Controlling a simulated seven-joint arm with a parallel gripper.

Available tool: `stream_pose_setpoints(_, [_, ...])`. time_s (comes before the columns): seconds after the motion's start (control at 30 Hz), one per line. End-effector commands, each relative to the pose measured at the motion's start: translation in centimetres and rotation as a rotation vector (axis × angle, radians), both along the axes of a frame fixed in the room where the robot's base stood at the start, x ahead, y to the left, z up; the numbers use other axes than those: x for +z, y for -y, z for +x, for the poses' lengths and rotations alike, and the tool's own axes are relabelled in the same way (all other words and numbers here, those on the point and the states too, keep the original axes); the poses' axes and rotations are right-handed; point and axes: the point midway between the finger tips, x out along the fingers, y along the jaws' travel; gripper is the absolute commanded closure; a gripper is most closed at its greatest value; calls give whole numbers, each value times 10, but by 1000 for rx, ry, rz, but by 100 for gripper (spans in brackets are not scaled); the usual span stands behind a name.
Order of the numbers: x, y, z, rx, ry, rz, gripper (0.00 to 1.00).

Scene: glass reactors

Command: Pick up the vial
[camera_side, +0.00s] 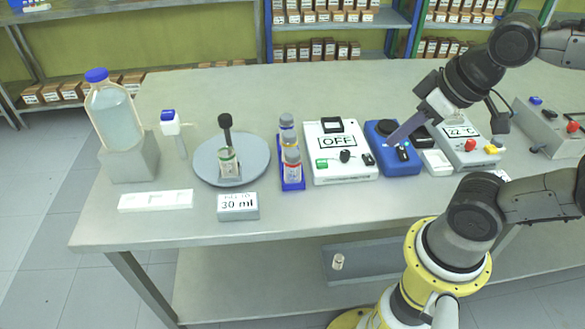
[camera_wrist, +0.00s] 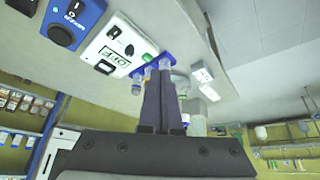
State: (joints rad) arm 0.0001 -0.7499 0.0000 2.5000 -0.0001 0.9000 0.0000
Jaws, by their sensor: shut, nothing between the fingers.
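Several small capped vials (camera_side: 291,165) stand upright in a narrow blue rack (camera_side: 291,186) at mid-table. The rack and its vials (camera_wrist: 137,86) also show beyond my fingers in the wrist view, partly hidden by them. Another small pale vial-like thing (camera_side: 338,262) is on the grey lower tray or shelf below the table's front edge. My gripper (camera_side: 392,142) is shut and empty, pointing down-left in front of or above the blue device, right of the rack. Its closed fingers (camera_wrist: 164,74) show in the middle of the wrist view.
A white device reading OFF (camera_side: 342,168) stands between the rack and the blue device (camera_side: 382,128). The table's front strip is mostly clear.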

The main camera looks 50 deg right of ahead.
Motion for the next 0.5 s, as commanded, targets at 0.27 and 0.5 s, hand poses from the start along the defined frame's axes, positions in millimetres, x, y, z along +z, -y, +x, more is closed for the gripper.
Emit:
stream_pose_setpoints(0.27, [0, 0, 0, 0, 0, 0, 57])
stream_pose_setpoints(0.5, [0, 0, 0, 0, 0, 0, 16])
